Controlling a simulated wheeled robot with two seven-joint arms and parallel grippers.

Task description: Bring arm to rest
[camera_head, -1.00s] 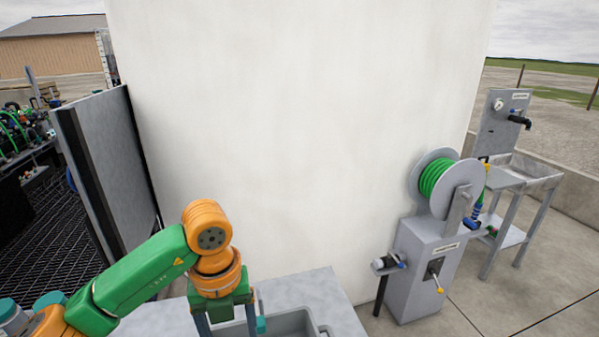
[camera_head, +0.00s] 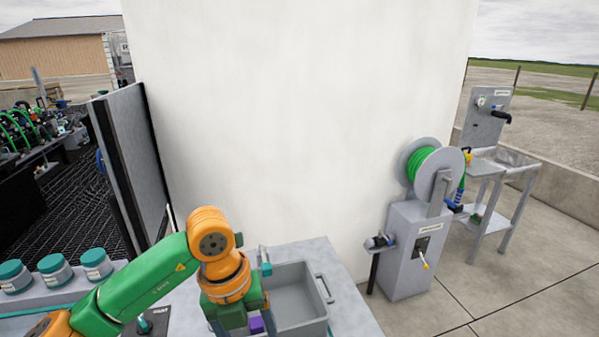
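My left arm, green and orange, comes in from the lower left. Its gripper (camera_head: 241,328) points down at the left side of a grey tote (camera_head: 300,292) on a light table. The two dark fingers stand apart, with their tips cut off by the bottom edge. A small purple thing (camera_head: 256,325) shows beside the gripper body, low in the tote. I see no contact between it and the fingers. My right arm and gripper are not in view.
A grey post with a teal block (camera_head: 266,264) stands behind the tote. Teal-lidded jars (camera_head: 53,270) line the left. A grey panel (camera_head: 138,165) and white wall (camera_head: 300,110) stand behind. A green hose reel (camera_head: 424,165) and sink stand (camera_head: 500,165) are at right. Floor there is clear.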

